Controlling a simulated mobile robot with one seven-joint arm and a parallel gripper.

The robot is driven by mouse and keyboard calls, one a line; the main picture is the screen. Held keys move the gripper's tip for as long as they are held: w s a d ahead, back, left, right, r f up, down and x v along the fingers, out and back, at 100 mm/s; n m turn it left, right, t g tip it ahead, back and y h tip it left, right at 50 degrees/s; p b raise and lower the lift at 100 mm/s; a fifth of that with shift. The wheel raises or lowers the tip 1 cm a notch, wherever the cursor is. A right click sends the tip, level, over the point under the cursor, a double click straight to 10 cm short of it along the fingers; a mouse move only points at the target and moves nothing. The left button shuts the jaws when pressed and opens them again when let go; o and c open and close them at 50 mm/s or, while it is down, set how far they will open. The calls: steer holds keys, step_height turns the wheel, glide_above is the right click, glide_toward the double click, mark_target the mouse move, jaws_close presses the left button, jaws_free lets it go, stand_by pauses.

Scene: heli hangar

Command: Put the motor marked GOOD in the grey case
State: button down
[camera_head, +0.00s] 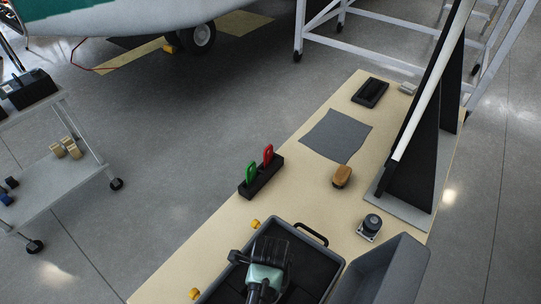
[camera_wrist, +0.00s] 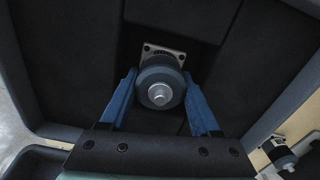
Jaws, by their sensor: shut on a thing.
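My gripper (camera_head: 268,258) is over the open grey case (camera_head: 332,272) at the bottom of the head view. In the wrist view, my gripper (camera_wrist: 160,82) has its two blue fingers shut on a dark round motor (camera_wrist: 160,94) with a silver shaft and a square metal plate. The case's black foam inside lies behind this motor; I cannot tell whether the motor touches it. A second motor (camera_head: 371,224) stands on the table right of the case and shows in the wrist view (camera_wrist: 279,153). No GOOD mark is readable on either motor.
The case lid (camera_head: 396,272) stands open on the right. On the table (camera_head: 290,200) are a black holder (camera_head: 262,180) with green and red tags, a grey cloth (camera_head: 336,135), a tan-topped brush-like object (camera_head: 341,176) and a black tray (camera_head: 370,92). A tall black stand (camera_head: 412,165) rises at right.

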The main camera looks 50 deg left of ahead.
steer(key=shift+f, duration=0.1)
steer(key=shift+c, duration=1.9)
jaws_free()
step_height(320, 180, up, 12)
steer(key=p, duration=0.1)
